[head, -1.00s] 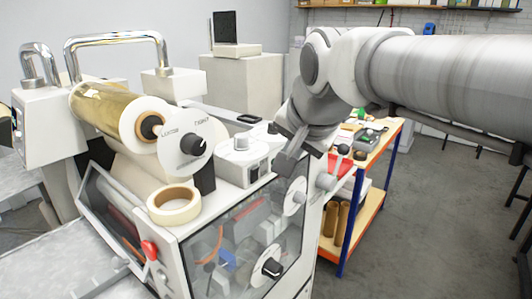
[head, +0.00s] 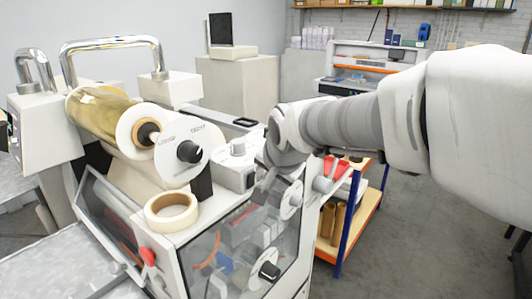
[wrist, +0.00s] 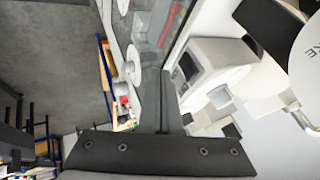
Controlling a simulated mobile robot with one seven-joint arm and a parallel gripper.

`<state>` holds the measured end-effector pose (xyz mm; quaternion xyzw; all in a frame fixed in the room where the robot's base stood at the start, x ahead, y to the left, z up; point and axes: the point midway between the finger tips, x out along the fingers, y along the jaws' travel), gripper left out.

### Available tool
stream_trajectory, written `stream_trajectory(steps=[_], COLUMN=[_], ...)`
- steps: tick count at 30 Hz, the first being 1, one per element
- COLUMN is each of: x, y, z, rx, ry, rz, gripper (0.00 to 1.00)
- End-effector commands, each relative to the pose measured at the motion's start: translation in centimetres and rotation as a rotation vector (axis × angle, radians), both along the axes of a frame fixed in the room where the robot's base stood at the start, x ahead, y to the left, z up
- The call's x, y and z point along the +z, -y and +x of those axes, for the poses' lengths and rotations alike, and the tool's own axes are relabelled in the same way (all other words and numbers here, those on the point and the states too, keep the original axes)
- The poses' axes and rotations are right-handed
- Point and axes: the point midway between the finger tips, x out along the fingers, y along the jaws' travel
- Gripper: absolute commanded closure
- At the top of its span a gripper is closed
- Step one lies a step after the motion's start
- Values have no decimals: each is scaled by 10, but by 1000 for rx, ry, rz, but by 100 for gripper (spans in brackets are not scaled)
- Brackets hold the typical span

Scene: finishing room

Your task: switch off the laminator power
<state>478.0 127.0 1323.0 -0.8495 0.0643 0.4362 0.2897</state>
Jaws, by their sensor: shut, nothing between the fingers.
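In the wrist view the dark switch (wrist: 189,63) and the knob (wrist: 220,97) lie right of the fingers. My gripper (head: 263,188) is shut and empty, just right of the box, in front of its switch side. In the wrist view its fingers (wrist: 152,75) point toward the guard. I cannot tell whether it touches anything, or the switch position.
A tape roll (head: 172,209) sits on the machine's front top. A red-knobbed lever (head: 148,256) and a dark knob (head: 269,270) are on the front. A blue-legged cart (head: 366,207) stands behind at right. Floor at far right is clear.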

Motion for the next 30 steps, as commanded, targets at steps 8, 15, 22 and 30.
stream_trajectory(steps=[8,15,22,30], x=[5,5,3,6], y=[-20,-21,-24,-26], z=[15,16,19,19], rx=[1,0,0,0], ry=[0,1,1,0], rz=[-1,1,0,0], gripper=[100,100,100,100])
